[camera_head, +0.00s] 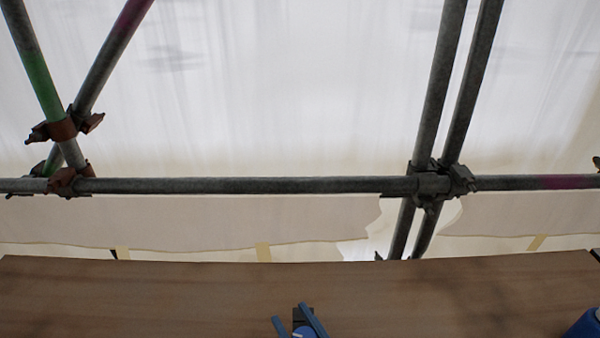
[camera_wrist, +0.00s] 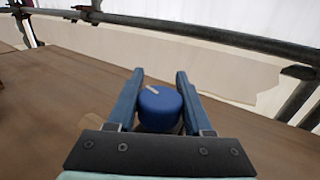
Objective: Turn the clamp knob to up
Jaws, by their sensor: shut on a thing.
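The clamp knob (camera_wrist: 160,108) is a round blue knob with a pale pointer mark on its top. In the wrist view the mark lies toward the far left edge of the top, slanting to the upper left. My gripper (camera_wrist: 160,76) has its two blue fingers on either side of the knob and is shut on it. In the head view my gripper (camera_head: 292,318) shows at the bottom centre, over the wooden board. There the knob is largely hidden and cut off by the frame's lower edge. A brownish part under the knob is mostly hidden by my gripper.
The brown wooden board (camera_head: 150,300) spans the front and is mostly clear. Scaffold tubes (camera_head: 250,186) with couplers stand behind it, before white sheeting. A blue object (camera_head: 584,326) is cut off at the lower right.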

